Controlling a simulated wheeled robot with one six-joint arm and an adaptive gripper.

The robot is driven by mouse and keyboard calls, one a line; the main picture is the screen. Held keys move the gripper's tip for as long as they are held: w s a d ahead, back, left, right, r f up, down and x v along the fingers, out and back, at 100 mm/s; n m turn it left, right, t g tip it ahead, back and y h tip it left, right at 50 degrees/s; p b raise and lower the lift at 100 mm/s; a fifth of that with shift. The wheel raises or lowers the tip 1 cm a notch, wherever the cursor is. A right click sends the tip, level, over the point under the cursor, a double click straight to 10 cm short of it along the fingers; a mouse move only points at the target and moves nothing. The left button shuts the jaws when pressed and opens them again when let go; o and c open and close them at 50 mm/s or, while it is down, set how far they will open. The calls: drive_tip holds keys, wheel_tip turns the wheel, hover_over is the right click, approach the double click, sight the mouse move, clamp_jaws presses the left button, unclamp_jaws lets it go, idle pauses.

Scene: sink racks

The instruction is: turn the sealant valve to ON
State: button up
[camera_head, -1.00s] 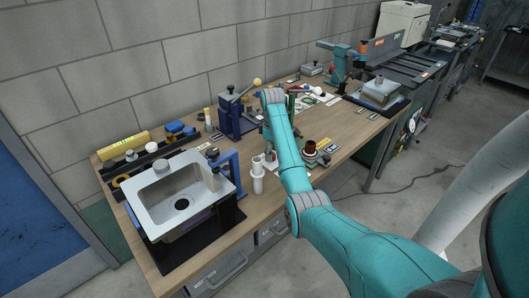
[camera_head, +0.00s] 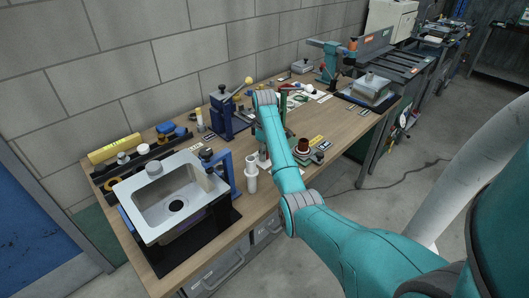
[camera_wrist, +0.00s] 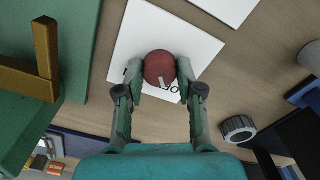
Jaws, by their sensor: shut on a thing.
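The red round knob (camera_wrist: 160,67) of the valve shows in the wrist view, on a white label card (camera_wrist: 138,40) on the wooden bench. The knob has a pale mark that points down toward dark lettering on the card, which is partly hidden and looks like the start of "OFF". My gripper (camera_wrist: 159,71) is shut on the knob, with one finger on each side. In the head view my arm comes down over the middle of the bench and hides the knob and my fingertips.
In the wrist view, a green body with a brass bar (camera_wrist: 32,78) stands close at left, and a dark ribbed knob (camera_wrist: 238,128) at right. In the head view, a sink (camera_head: 185,197), white cylinder (camera_head: 251,180) and blue press (camera_head: 222,112) stand left of my arm.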

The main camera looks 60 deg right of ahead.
drive_tip(key=m, duration=0.7)
drive_tip(key=shift+m, duration=0.3)
drive_tip(key=m, duration=0.4)
drive_tip(key=shift+m, duration=2.2)
drive_tip(key=o, duration=1.2)
drive_tip(key=shift+c, duration=0.2)
